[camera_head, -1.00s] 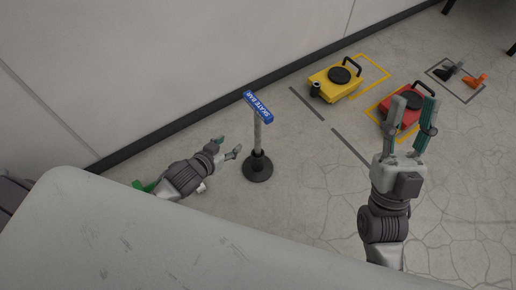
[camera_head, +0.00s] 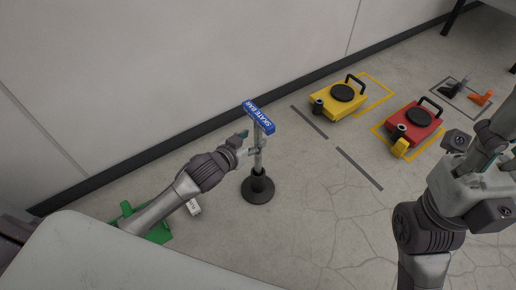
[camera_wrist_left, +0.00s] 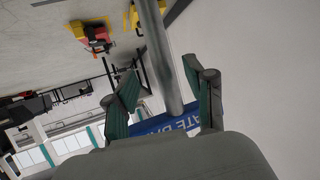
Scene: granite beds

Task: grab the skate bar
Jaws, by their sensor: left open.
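The skate bar (camera_head: 258,160) is an upright grey pole in a round black base (camera_head: 257,189), with a blue SKATE BAR sign (camera_head: 259,117) at its top. My left gripper (camera_head: 254,146) is at the pole's upper part, just below the sign. In the left wrist view the pole (camera_wrist_left: 160,50) runs between the two open fingers, with a gap on each side; the blue sign (camera_wrist_left: 180,124) lies beyond, partly hidden by the gripper. My right gripper (camera_head: 487,145) is up at the right edge, far from the pole, partly cut off; its opening is unclear.
A yellow skate (camera_head: 338,101) and a red skate (camera_head: 413,124) sit on marked floor to the right. Black and orange items (camera_head: 481,98) lie farther off. A green object (camera_head: 158,232) is partly behind my left arm. The wall runs behind the pole.

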